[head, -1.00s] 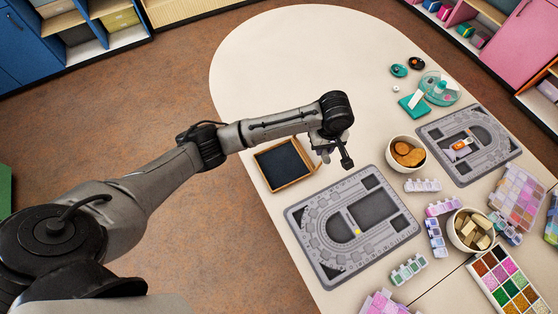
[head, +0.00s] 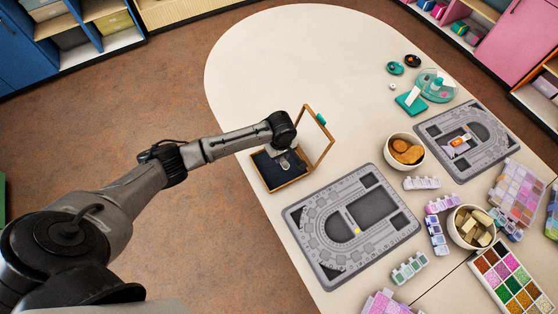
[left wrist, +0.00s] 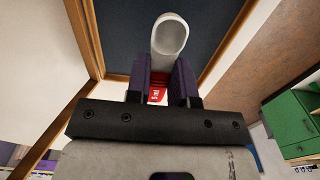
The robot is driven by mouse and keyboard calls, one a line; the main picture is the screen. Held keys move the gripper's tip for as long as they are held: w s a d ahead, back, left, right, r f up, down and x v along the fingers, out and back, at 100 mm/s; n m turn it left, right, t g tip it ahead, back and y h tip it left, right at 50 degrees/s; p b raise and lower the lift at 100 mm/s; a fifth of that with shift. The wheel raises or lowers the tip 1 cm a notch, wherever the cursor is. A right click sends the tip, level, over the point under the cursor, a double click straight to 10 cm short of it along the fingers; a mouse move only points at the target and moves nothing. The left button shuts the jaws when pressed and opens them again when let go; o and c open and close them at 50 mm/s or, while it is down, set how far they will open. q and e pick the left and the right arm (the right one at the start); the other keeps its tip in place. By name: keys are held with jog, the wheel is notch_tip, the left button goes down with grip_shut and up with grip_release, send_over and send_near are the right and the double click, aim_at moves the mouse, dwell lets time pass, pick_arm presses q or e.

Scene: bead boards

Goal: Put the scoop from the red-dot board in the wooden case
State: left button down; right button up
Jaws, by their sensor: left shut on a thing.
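The wooden case (head: 285,185) stands open on the table, with a dark lining and its framed lid (head: 326,154) raised on the right. My left gripper (head: 286,159) is over the inside of the case. In the left wrist view, my left gripper (left wrist: 161,80) is shut on the scoop (left wrist: 170,34). The scoop has a pale grey bowl pointing away from the gripper and a red part between the fingers. The dark lining (left wrist: 125,30) lies behind it; I cannot tell whether they touch. I see no clear red dot on either board. My right gripper is out of view.
A grey bead board (head: 300,222) with a yellow mark lies close to the case. Another grey board (head: 484,165) with an orange-and-white item lies farther right. Bowls (head: 404,165) and bead boxes crowd the right side. The table's far left part is clear.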

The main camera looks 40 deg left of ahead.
pick_arm(q)
jog(key=shift+a+f, duration=0.2)
jog(key=shift+a, duration=0.05)
jog(key=shift+f+b, duration=0.7)
jog(key=shift+f, duration=1.3)
jog(key=c, duration=1)
grip_release()
jog(key=shift+f, duration=0.1)
